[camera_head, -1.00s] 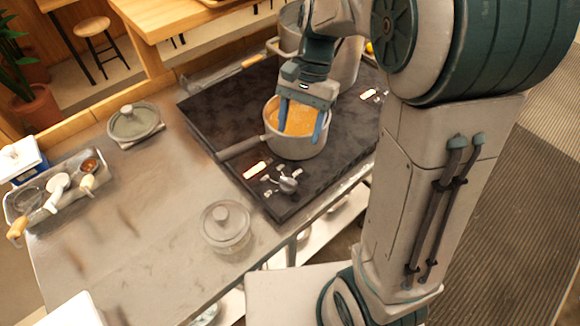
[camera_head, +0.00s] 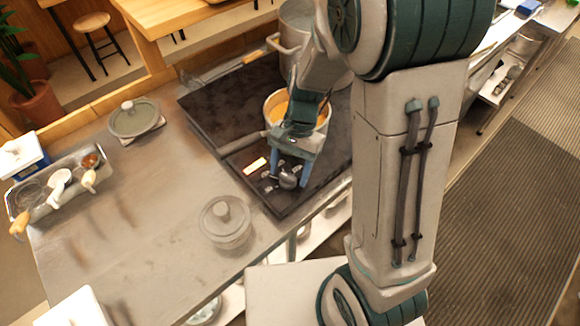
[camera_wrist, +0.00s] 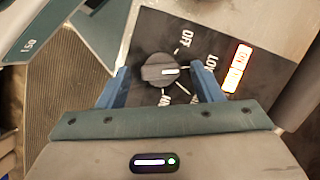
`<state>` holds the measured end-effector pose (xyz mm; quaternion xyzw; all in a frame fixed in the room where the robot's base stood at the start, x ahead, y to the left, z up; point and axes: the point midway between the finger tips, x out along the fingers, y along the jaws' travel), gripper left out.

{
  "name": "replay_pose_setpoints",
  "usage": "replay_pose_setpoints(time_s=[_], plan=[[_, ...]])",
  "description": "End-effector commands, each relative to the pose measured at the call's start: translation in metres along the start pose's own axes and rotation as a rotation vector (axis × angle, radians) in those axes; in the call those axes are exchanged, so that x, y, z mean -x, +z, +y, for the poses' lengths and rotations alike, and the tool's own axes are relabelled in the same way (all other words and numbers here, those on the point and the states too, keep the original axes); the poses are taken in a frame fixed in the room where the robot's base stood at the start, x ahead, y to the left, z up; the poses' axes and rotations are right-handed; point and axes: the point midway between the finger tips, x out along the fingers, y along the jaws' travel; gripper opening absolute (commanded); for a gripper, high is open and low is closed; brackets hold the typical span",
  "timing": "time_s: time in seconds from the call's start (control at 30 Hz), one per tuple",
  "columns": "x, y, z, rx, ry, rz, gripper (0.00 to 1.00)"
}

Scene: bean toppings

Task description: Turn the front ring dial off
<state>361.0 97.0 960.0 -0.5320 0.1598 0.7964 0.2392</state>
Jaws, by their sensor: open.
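The front ring dial (camera_head: 287,180) is a dark grey round knob on the near corner of the black stovetop. In the wrist view the dial (camera_wrist: 165,70) has a raised grip bar with a white mark. The mark points right, toward the printed LOW; OFF is printed above and right of the knob. My gripper (camera_head: 289,184) is open, with its blue fingers on either side of the dial. In the wrist view my gripper's fingertips (camera_wrist: 160,75) flank the knob; I cannot tell whether they touch it. A lit ON indicator (camera_wrist: 238,68) glows orange and white beside the dial.
A grey pot (camera_head: 313,121) with orange contents stands behind my gripper, its handle pointing left. A larger pot (camera_head: 288,38) stands at the back. A lidded glass container (camera_head: 227,226) sits on the counter left of the stovetop (camera_head: 215,105).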

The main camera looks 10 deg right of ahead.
Motion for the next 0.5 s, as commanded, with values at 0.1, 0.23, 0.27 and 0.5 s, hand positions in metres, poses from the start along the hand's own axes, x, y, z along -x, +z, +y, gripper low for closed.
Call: replay_pose_setpoints(time_s=[0.1, 0.23, 0.27, 0.5], plan=[[0.0002, -0.0001, 0.0, 0.0, 0.0, 0.0, 0.41], [0.0003, -0.0001, 0.0, 0.0, 0.0, 0.0, 0.15], [0.0003, -0.0001, 0.0, 0.0, 0.0, 0.0, 0.15], [0.0005, -0.0002, -0.0002, 0.021, 0.009, 0.0, 0.15]])
